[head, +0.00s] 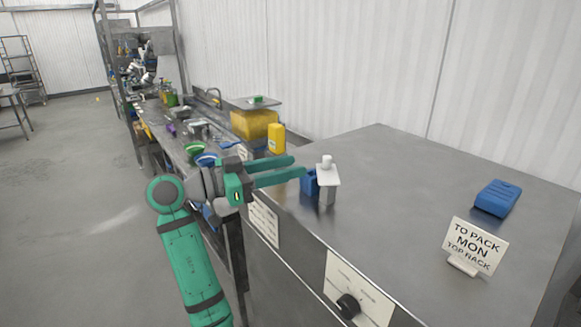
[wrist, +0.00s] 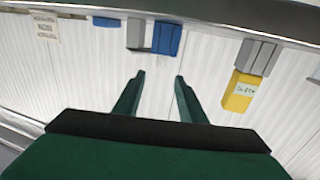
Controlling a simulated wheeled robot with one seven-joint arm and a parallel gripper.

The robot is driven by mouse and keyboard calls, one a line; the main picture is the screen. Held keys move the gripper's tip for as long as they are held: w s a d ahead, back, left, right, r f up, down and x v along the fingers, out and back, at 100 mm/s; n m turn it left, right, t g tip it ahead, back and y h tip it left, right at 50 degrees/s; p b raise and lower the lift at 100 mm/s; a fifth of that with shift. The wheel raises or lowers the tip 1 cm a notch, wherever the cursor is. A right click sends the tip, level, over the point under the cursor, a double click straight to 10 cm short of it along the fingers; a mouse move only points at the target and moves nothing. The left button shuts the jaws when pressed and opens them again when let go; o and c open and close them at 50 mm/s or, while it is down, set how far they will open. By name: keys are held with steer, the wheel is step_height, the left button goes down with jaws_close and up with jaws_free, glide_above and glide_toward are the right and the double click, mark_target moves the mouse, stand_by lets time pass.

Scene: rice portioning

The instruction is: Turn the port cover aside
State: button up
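A white plate with a small white knob (head: 327,172), which may be the port cover, sits on top of a grey post (head: 327,194) on the steel counter. A blue block (head: 309,184) stands just left of the post. My gripper (head: 298,166) is open and empty, its green fingers pointing right toward the plate, with the tips close to the blue block and short of the post. In the wrist view the gripper's two fingers (wrist: 159,75) stand apart with nothing between them. A blue block (wrist: 167,38) and a grey block (wrist: 139,35) show beyond the tips. I cannot make out the port itself.
A blue device (head: 497,198) and a sign reading "TO PACK MON" (head: 476,246) are on the right of the counter (head: 400,190). A black knob (head: 348,304) is on its front panel. A yellow container (head: 276,138) stands behind my gripper. The counter's middle is clear.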

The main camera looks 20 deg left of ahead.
mark_target(326, 161)
steer(key=shift+d, duration=0.1)
steer(key=c, duration=0.7)
steer(key=shift+s+d+f+y, duration=0.15)
steer(key=shift+d+y, duration=0.15)
jaws_close()
steer(key=s+d+n+y, duration=0.1)
steer(key=s+d+n+t+y, duration=0.1)
steer(key=y, duration=0.1)
steer(key=s+d+n+t+y, duration=0.1)
steer(key=s+y, duration=0.1)
steer(key=shift+d+f+n, duration=0.15)
steer(key=shift+f+n, duration=0.25)
steer(key=s+d+n+t+y, duration=0.2)
steer(key=s+n+y, duration=0.2)
steer(key=s+y, duration=0.15)
steer(key=shift+h, duration=0.25)
steer(key=w, duration=1.3)
steer(key=shift+w+d+r, duration=0.25)
steer(key=shift+w+r, duration=0.05)
steer(key=shift+r, duration=0.05)
steer(key=shift+d+m, duration=0.1)
steer(key=shift+m, duration=0.2)
steer(key=shift+h, duration=0.4)
